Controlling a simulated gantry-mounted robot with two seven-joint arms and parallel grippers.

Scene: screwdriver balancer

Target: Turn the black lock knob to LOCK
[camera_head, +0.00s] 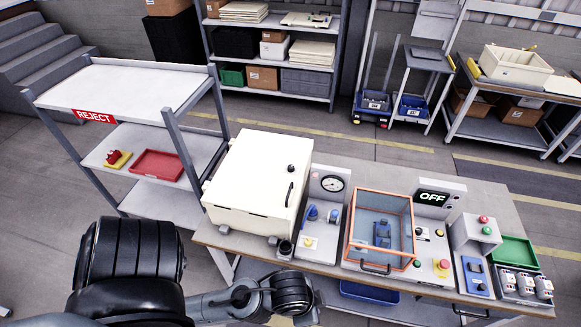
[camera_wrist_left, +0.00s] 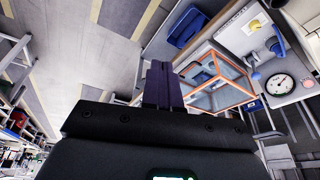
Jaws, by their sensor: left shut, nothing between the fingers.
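I cannot read any LOCK marking or tell how the knob is turned. A dark round piece (camera_head: 285,248) stands by the cabinet's front right corner. My left arm reaches in low, in front of the bench edge, apart from the cabinet; its fingertips are not clear there. In the left wrist view my left gripper (camera_wrist_left: 159,66) is shut and empty. My right gripper is not in view.
Right of the cabinet are a gauge panel (camera_head: 329,190) with blue valve handles, an orange-framed clear box (camera_head: 381,226) and an OFF display (camera_head: 434,198). A green tray (camera_head: 514,252) lies at far right. A REJECT rack (camera_head: 135,88) stands left.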

